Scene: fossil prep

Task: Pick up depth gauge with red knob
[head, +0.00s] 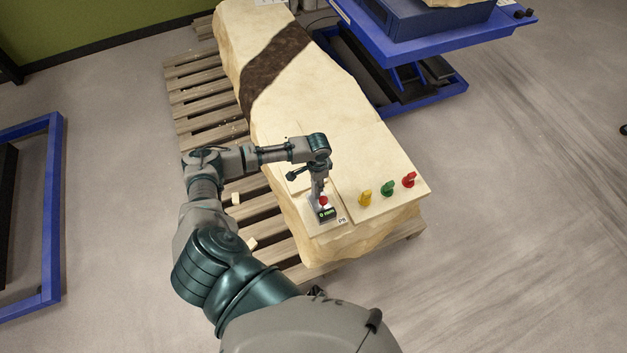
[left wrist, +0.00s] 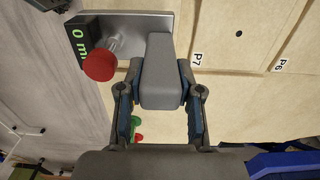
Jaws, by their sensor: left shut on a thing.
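The depth gauge (head: 326,213) stands on the near end of the pale stone slab, by the label P8. It has a red knob, a dark display with green digits and a grey upright part. In the left wrist view the red knob (left wrist: 99,65) is beside the grey block (left wrist: 159,75) of the gauge. My left gripper (head: 318,186) comes down on the gauge from above. Its two fingers (left wrist: 160,90) are shut on the grey block, one on each side. The base plate (left wrist: 140,25) seems to rest on the slab; any gap is hard to tell.
Yellow (head: 365,197), green (head: 388,188) and red (head: 408,180) knobbed pieces stand on the slab (head: 300,100) right of the gauge. The slab lies on a wooden pallet (head: 195,95). A blue lift table (head: 440,40) is behind right; a blue frame (head: 50,220) stands left.

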